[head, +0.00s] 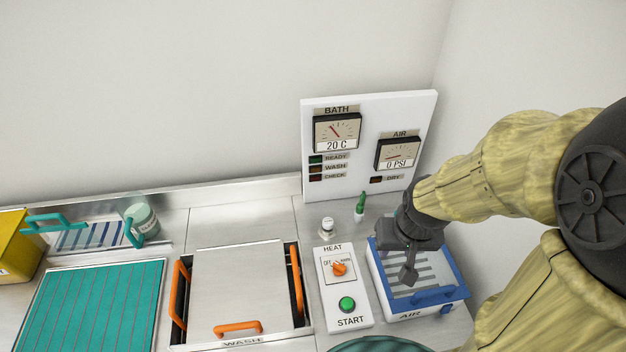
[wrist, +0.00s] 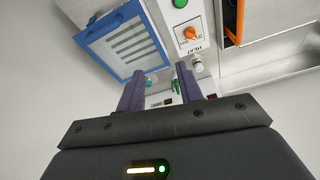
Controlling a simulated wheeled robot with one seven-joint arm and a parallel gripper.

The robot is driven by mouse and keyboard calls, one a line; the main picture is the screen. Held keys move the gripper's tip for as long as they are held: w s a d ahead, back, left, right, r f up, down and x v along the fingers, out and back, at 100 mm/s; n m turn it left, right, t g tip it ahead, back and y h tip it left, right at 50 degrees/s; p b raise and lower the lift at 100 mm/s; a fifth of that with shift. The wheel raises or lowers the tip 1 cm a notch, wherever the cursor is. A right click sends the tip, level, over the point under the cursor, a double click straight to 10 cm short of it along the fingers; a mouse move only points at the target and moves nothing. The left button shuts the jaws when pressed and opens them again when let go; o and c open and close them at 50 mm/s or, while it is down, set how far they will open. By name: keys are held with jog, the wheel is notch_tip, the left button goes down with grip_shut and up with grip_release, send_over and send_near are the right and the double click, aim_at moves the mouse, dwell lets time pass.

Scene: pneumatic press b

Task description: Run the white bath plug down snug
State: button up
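The small white plug (head: 327,228) stands on the steel counter behind the HEAT/START panel, left of a green-topped fitting (head: 360,207). Its top is pale; whether it sits fully down I cannot tell. In the wrist view the plug (wrist: 197,66) shows just right of the right finger. My gripper (head: 408,277) is above the blue-rimmed AIR tray, to the right of the plug and apart from it. In the wrist view my gripper's two purple fingers (wrist: 160,78) are spread, with nothing held between them.
The HEAT panel (head: 344,318) with orange knob and green START button stands in front of the plug. The AIR tray (head: 441,296) is on the right. A lidded WASH bath (head: 238,285) with orange handles is on the left. The gauge board (head: 353,183) rises behind.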

jog(key=shift+w, duration=0.25)
jog(key=shift+o, duration=0.2)
jog(key=shift+s+d, duration=0.15)
jog(key=o, duration=0.3)
jog(key=shift+s, duration=0.1)
jog(key=shift+o, duration=0.8)
jog(key=shift+w, duration=0.3)
jog(key=w+a+f+m+g+b, duration=0.1)
jog(key=w+a+f, duration=0.3)
jog(key=w, duration=0.5)
jog(key=w+a+f+m+b, duration=0.3)
jog(key=w+a+f+b, duration=0.1)
jog(key=w, duration=0.5)
jog(key=w+a+f+m+g+b, duration=0.1)
jog(key=w+a+f, duration=0.3)
jog(key=w, duration=0.5)
jog(key=shift+w+a+m+g+b, duration=0.3)
jog(key=shift+a+m+b, duration=0.3)
jog(key=shift+m, duration=0.3)
